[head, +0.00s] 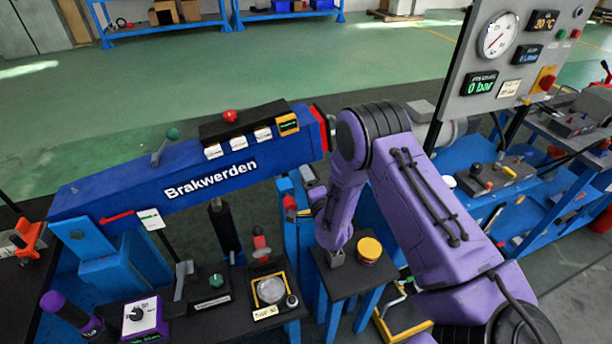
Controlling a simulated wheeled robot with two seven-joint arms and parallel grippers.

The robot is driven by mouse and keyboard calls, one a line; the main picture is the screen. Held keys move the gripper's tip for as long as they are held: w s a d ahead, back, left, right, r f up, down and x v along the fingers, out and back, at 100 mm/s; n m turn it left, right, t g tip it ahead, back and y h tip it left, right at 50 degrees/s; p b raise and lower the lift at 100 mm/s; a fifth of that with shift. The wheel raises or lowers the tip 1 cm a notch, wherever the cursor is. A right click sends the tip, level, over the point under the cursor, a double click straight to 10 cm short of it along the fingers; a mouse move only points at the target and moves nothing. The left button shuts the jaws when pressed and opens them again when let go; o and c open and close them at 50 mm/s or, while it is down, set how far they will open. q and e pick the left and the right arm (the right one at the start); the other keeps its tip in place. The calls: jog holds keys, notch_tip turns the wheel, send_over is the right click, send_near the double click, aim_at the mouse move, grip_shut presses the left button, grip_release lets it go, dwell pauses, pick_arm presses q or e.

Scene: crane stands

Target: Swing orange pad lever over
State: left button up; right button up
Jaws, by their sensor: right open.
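An orange lever-like part (28,238) stands at the far left edge, on a dark surface beside the blue crane beam. It is small, and I cannot tell for sure that it is the orange pad lever. My right arm comes in from the lower right, bends at the top and points down. My right gripper (336,258) is open over a small dark-topped stand (345,283), beside a yellow-topped round part (369,249). It is far from the orange part. Its fingertips are small and partly hidden. My left gripper is not in view.
The blue beam marked "Brakwerden" (120,190) spans the left and middle. A dark bench (190,305) in front carries a dial box (143,318) and levers. A gauge panel (500,70) and blue benches stand at right.

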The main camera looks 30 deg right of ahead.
jog(key=shift+w+r, duration=0.1)
jog(key=shift+w, duration=0.2)
grip_shut()
jog(key=shift+s+d+f+b, duration=0.1)
jog(key=shift+d+f+b, duration=0.1)
jog(key=shift+d+b, duration=0.25)
jog(key=shift+a+r, duration=0.2)
jog(key=shift+r, duration=0.05)
jog(key=shift+d, duration=0.1)
